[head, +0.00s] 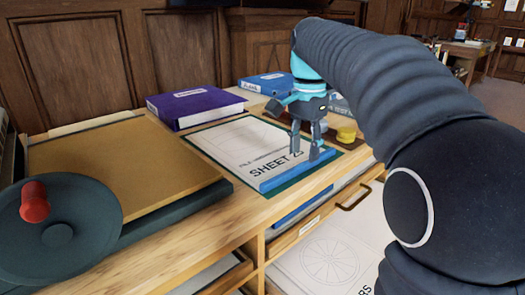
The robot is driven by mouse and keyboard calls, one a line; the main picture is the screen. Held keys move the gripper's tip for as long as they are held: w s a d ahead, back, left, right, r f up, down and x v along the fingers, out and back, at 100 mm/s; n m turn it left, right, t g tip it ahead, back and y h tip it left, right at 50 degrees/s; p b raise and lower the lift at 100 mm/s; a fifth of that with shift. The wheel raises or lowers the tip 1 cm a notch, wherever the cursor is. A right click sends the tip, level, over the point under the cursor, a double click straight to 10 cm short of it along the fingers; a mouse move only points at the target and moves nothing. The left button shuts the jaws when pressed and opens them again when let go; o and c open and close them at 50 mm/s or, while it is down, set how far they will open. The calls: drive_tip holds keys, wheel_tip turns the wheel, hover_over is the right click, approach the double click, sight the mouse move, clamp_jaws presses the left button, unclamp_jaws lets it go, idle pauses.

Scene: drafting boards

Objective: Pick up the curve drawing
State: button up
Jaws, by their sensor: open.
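A white drawing sheet (238,140) lies flat on the wooden top, printed with "SHEET" and faint lines, on a dark green backing. A blue bar (285,178) runs along its front edge. My gripper (305,156) points down over the right end of the bar, its fingers open. The fingers hide part of the sheet and its number; whether they touch the bar I cannot tell. Another white sheet with a wheel-like circle (330,258) shows lower right, its lettering partly cut off. The faint lines do not let me tell for sure which is the curve drawing.
A yellow round object (346,134) is right of my gripper. A tan board (120,165) and a dark disc with a red knob (34,202) fill the left. A drawer handle (354,199) juts out at right.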

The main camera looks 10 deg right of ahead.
sight(302, 164)
wheel_tip(302, 164, down, 4)
drive_tip(key=shift+w+r, duration=0.1)
drive_tip(key=shift+r, duration=0.1)
clamp_jaws()
drive_tip(key=shift+r, duration=0.2)
